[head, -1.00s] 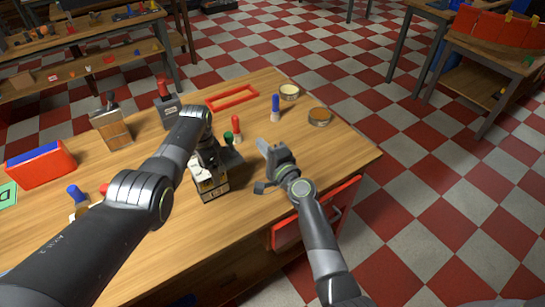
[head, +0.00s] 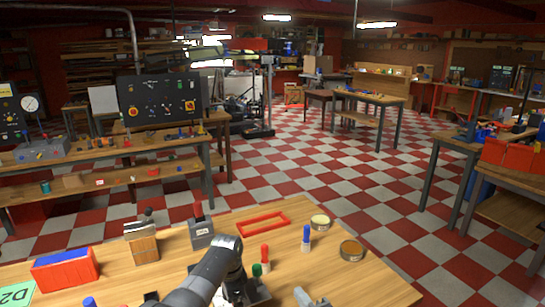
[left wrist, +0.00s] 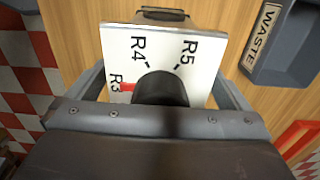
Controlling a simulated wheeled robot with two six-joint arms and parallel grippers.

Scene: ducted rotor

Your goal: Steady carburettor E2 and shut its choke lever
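In the left wrist view a block with a white top plate (left wrist: 118,45) marked R3, R4 and R5 lies between the fingers of my left gripper (left wrist: 160,85). A black round part and a bit of red show over the plate. The fingers are wide apart at its two sides; I cannot tell whether they press on it. In the head view my left arm reaches down to the table and hides most of what it is at. My right gripper (head: 310,299) is at the bottom edge, partly cut off, its finger gap unclear. No E2 label or choke lever can be made out.
On the wooden table (head: 345,285) are a red frame (head: 262,223), red (head: 265,253), green and blue (head: 306,235) pegs, two round tins (head: 351,250), a grey block (head: 201,233) and a red box (head: 65,270). A WASTE bin (left wrist: 285,45) shows in the left wrist view.

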